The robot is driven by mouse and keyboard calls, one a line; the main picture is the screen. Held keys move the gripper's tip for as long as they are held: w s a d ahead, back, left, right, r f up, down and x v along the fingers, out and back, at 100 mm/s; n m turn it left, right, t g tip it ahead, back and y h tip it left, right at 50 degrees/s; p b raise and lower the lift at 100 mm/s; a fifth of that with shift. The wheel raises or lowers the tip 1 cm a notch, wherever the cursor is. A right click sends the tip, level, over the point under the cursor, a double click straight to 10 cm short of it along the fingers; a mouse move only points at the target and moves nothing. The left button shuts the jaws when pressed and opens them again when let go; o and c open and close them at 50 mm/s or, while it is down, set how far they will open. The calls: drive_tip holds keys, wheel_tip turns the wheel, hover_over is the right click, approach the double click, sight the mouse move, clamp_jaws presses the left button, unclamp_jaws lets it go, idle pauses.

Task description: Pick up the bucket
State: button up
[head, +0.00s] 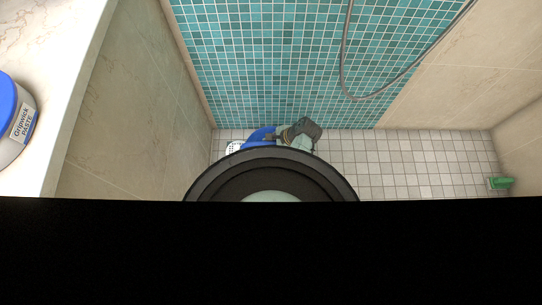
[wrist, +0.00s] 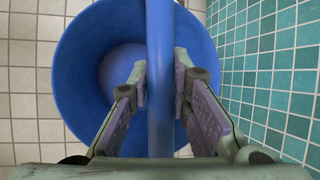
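The bucket is a round blue pail, seen from above in the wrist view (wrist: 85,60), with its opening facing me and its inside looking empty. Its blue handle (wrist: 159,35) runs as a straight bar across the middle of that view. My gripper (wrist: 160,82) has one finger on each side of this bar, the tips close against it, and looks shut on it. In the head view a bit of the blue bucket (head: 259,136) shows beside my gripper (head: 284,137); my own arm hides most of both.
The bucket is close to the teal tiled wall (head: 270,70). Pale floor tiles (head: 400,160) lie clear to the right, with a green object (head: 501,183) far right. A grey hose (head: 345,60) hangs on the wall. A blue-lidded tub (head: 14,120) stands on the left counter (head: 50,80).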

clamp_jaws()
drive_tip(key=shift+r, duration=0.1)
idle(0.5)
